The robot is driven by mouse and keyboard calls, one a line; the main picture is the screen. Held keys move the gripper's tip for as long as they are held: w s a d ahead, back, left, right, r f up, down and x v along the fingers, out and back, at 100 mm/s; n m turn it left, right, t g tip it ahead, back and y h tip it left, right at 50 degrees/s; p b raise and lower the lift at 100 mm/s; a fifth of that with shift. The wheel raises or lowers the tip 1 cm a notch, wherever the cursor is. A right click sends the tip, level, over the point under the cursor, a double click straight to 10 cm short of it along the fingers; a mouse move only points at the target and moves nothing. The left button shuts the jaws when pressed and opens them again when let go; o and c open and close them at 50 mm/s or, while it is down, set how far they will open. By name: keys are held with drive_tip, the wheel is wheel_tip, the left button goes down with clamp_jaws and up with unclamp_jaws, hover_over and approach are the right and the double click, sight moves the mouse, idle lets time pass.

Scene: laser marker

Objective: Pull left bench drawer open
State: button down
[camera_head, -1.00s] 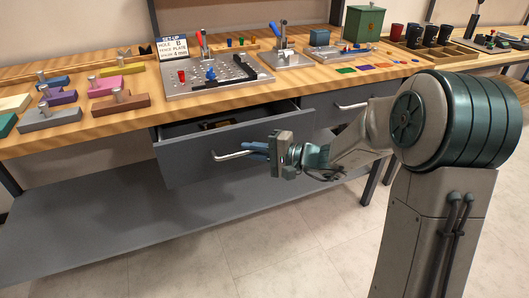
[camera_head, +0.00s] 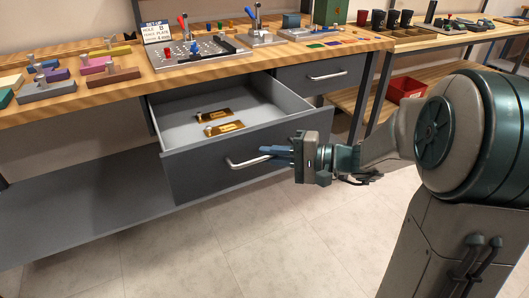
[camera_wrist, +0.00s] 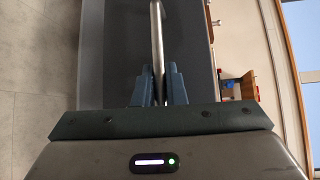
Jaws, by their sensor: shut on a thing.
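The left bench drawer (camera_head: 240,168) stands well open under the bench top in the head view, its grey interior showing. Two brass plates with knobs (camera_head: 222,128) lie inside it. Its bar handle (camera_head: 245,161) runs across the drawer front. My gripper (camera_head: 280,153) is at the right part of that handle with its blue fingers closed around it. In the wrist view the handle (camera_wrist: 157,45) runs between the two fingers (camera_wrist: 158,88), and the dark drawer front lies behind it.
The right drawer (camera_head: 325,75) is shut. The wooden bench top (camera_head: 110,92) carries coloured blocks, a perforated plate (camera_head: 190,50) and clamps. A lower grey shelf (camera_head: 80,210) lies below. A red bin (camera_head: 405,90) sits on the shelf at right. The floor in front is clear.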

drive_tip(key=shift+s+d, duration=0.2)
drive_tip(key=shift+s, duration=0.1)
drive_tip(key=c, duration=1.5)
unclamp_jaws()
drive_tip(key=shift+d, duration=0.1)
drive_tip(key=p+v, duration=0.3)
drive_tip(key=v, duration=1)
drive_tip(key=shift+d, duration=0.35)
drive_tip(key=shift+s, duration=0.1)
